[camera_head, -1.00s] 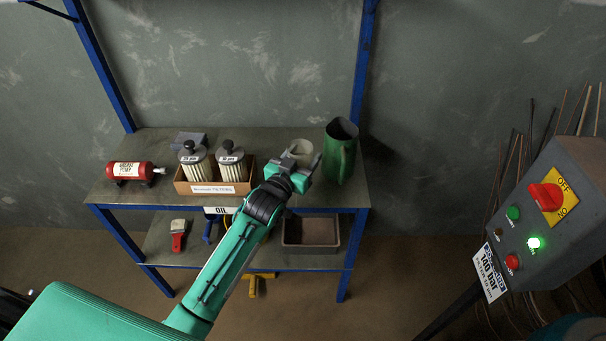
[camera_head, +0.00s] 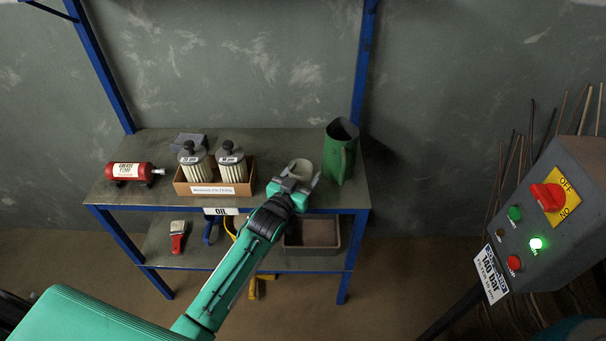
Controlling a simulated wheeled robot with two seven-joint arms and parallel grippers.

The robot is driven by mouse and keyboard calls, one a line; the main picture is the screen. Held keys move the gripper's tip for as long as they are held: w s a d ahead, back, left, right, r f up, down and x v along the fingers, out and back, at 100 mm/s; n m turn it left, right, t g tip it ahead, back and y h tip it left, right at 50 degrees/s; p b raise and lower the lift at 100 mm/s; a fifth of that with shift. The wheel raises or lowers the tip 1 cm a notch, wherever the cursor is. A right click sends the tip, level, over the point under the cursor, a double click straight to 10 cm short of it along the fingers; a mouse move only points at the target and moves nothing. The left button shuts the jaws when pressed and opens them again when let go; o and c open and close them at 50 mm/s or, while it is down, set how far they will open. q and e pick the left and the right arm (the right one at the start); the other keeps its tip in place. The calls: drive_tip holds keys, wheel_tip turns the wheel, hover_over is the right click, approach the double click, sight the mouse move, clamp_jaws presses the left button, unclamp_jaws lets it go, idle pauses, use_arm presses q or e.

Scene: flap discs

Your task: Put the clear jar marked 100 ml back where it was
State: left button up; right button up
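A pale, whitish jar (camera_head: 302,168) is at the right part of the bench top, left of a green jug. No marking can be read on it at this size. My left gripper (camera_head: 298,177) is at the jar's near side with its fingers on either side of it, seemingly shut on it. The gripper hides the jar's lower part, so I cannot tell whether it touches the bench top (camera_head: 150,199). My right gripper is not in view.
The green jug (camera_head: 340,153) stands close to the right of the jar. A cardboard box (camera_head: 211,189) with two lidded filters stands to the left. A red grease cylinder (camera_head: 130,171) lies further left. A grey tray (camera_head: 313,248) is below. A control box (camera_head: 560,225) stands at the right.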

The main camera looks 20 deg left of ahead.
use_arm(q)
drive_tip(key=shift+o, duration=1.1)
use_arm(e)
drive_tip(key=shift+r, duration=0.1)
use_arm(q)
drive_tip(key=shift+r, duration=0.15)
drive_tip(key=shift+s, duration=0.35)
drive_tip(key=s+a, duration=0.2)
drive_tip(key=s, duration=0.9)
drive_tip(key=shift+a, duration=0.15)
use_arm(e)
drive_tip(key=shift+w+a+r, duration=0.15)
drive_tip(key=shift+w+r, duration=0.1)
